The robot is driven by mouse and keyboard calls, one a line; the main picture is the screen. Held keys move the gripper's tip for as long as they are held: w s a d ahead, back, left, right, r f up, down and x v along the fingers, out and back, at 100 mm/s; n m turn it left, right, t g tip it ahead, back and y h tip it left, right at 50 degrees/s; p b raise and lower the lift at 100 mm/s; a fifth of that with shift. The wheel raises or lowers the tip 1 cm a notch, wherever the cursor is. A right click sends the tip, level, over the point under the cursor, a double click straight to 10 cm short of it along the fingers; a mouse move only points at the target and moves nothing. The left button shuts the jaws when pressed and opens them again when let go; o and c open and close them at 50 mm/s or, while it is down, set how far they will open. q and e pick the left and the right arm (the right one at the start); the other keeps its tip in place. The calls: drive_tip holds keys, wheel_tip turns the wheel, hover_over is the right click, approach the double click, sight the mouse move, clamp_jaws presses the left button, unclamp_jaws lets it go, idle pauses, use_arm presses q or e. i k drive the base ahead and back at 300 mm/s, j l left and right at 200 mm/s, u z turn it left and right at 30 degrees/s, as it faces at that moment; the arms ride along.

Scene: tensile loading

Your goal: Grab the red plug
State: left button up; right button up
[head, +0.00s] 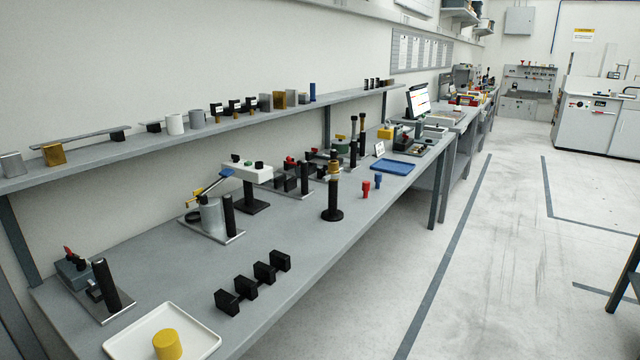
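A small red plug (366,188) stands upright on the grey workbench (290,247), near its front edge. A similar blue plug (378,181) stands just to its right, slightly farther back. Neither of my grippers is in the head view, so I cannot see their position or state.
A blue tray (394,167) lies behind the plugs. A black post with a gold collar (333,200) stands left of them. A white tray with a yellow cylinder (167,344) and black blocks (250,281) sit at the near end. The floor (480,260) right of the bench is clear.

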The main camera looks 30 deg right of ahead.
sight(366, 185)
drive_tip(key=z, duration=1.35)
drive_tip(key=i+l+u, duration=0.25)
drive_tip(key=i+l, duration=0.35)
drive_tip(key=i+l+u, duration=0.25)
drive_tip(key=i+l, duration=0.45)
